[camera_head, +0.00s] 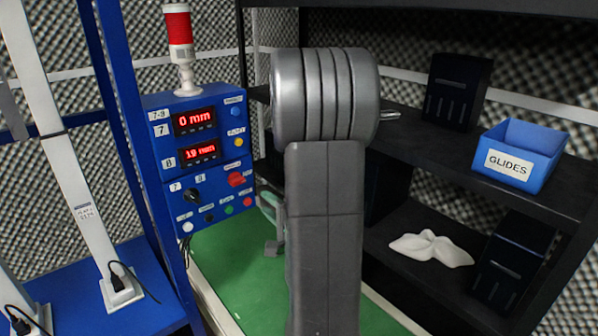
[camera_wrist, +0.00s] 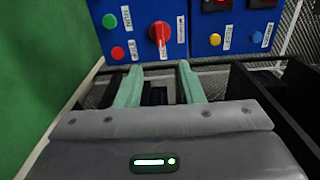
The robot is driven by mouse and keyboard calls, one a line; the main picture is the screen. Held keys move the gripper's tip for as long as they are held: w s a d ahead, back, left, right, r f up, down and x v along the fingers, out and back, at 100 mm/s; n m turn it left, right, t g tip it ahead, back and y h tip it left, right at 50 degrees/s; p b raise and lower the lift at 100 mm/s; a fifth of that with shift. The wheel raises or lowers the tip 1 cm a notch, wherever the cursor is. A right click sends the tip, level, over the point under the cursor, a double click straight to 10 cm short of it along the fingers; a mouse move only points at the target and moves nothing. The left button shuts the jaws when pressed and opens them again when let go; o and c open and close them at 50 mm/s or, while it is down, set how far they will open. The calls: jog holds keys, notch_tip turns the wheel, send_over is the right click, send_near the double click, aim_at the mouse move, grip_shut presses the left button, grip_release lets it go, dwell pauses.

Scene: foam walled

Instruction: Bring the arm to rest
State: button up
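My arm stands upright in the middle of the head view, a grey link with a ribbed silver joint on top. It hides most of my gripper, and only a teal sliver (camera_head: 268,203) of it shows at the arm's left edge. In the wrist view my gripper (camera_wrist: 160,68) has two teal fingers standing well apart, with nothing held between them. The fingertips point toward the blue control panel (camera_head: 160,125), near its red knob (camera_wrist: 159,33). I cannot tell the exact gap to the panel.
A red-and-white signal lamp (camera_head: 180,45) tops the panel. At right, a dark shelf (camera_head: 420,160) bears a blue GLIDES bin (camera_head: 545,150), a black bin (camera_head: 458,88) and, lower, a white object (camera_head: 430,249). A green surface (camera_head: 235,265) lies below. White posts stand left.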

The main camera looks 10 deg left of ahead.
aim_at(241, 182)
jog(key=x, duration=1.3)
jog(key=shift+w+a, duration=0.1)
jog(key=shift+a, duration=0.1)
